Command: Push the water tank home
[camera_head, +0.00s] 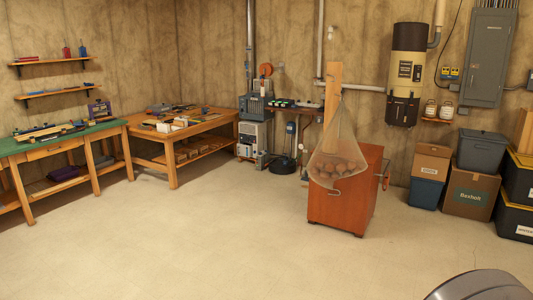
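Neither of my grippers is in view. No part shows clearly as a separate, pulled-out water tank. A pale boxy appliance (251,138) stands on the floor against the far wall, with a grey toolbox-like case (254,106) on top. It is small here, and I cannot tell whether it holds a water tank or how one sits. A cream and black cylindrical unit (408,60), like a water heater, hangs on the right wall.
An orange-brown cabinet (335,213) with a hanging net of round things (336,170) stands right of centre. Workbenches (75,142) (170,158) line the left. A cardboard box (467,194) and bins (486,150) stand at right. The middle floor (200,235) is clear.

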